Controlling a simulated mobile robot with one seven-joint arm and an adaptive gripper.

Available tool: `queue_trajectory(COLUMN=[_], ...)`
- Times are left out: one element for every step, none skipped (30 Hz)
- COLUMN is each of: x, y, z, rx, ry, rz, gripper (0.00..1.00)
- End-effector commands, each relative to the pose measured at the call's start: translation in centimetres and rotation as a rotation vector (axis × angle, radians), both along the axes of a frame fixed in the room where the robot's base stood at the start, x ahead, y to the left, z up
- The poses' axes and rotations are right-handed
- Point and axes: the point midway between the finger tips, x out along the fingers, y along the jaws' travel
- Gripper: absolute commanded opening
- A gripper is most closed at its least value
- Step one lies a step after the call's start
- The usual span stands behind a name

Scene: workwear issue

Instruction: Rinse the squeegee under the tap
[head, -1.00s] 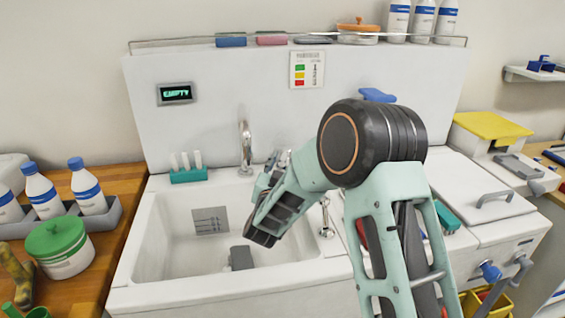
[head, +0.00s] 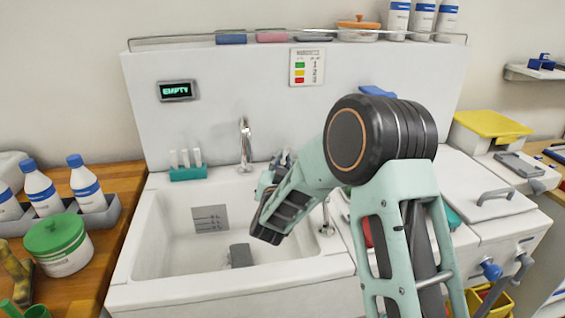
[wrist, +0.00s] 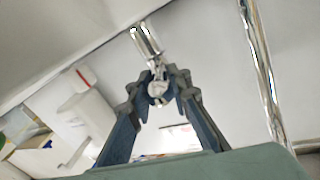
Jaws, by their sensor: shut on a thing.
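My gripper (wrist: 160,88) is shut on a round chrome knob (wrist: 158,93) with a chrome cylinder behind it, which looks like a tap handle. In the head view my gripper (head: 283,157) is mostly hidden behind my wrist, at the back of the sink, right of the tap (head: 245,145). The tap spout stands over the white sink (head: 150,245); I cannot tell whether water runs. A dark grey block (head: 240,256) lies on the sink floor. I cannot clearly make out a squeegee; the block's identity is uncertain.
A teal holder (head: 188,173) with white pieces stands left of the tap. A small chrome fitting (head: 326,222) is on the sink's right rim. Bottles (head: 85,186) and a green-lidded tub (head: 62,247) stand on the left counter. A display (head: 176,91) reads EMPTY.

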Motion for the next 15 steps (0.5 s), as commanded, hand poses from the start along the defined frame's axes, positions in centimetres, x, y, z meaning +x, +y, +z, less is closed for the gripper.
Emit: queue_trajectory(x=[0.1, 0.1, 0.1, 0.1, 0.1, 0.1, 0.2, 0.2, 0.2, 0.2, 0.2, 0.1, 0.1, 0.1, 0.1], y=[-0.3, -0.4, -0.6, -0.8, -0.9, -0.9, -1.1, -1.1, -1.2, -1.2, -1.3, -1.4, -1.4, -1.4, -1.4], z=[-0.1, -0.2, -0.2, -0.2, -0.2, -0.1, -0.1, 0.0, 0.0, 0.0, 0.0, 0.1, 0.2, 0.2, 0.2], rx=[0.0, 0.0, -0.001, 0.0, 0.0, 0.002, 0.001, 0.002, 0.001, 0.001, 0.001, 0.0, -0.001, -0.001, -0.001], ry=[-0.01, -0.009, -0.01, -0.01, -0.01, -0.012, -0.011, -0.011, -0.012, -0.01, -0.009, -0.008, -0.008, -0.008, -0.007], rz=[0.022, 0.04, 0.061, 0.078, 0.094, 0.115, 0.127, 0.14, 0.156, 0.164, 0.173, 0.18, 0.185, 0.188, 0.192], gripper=[0.0, 0.0, 0.0, 0.0, 0.0, 0.0, 0.0, 0.0, 0.0, 0.0, 0.0, 0.0, 0.0, 0.0, 0.0])
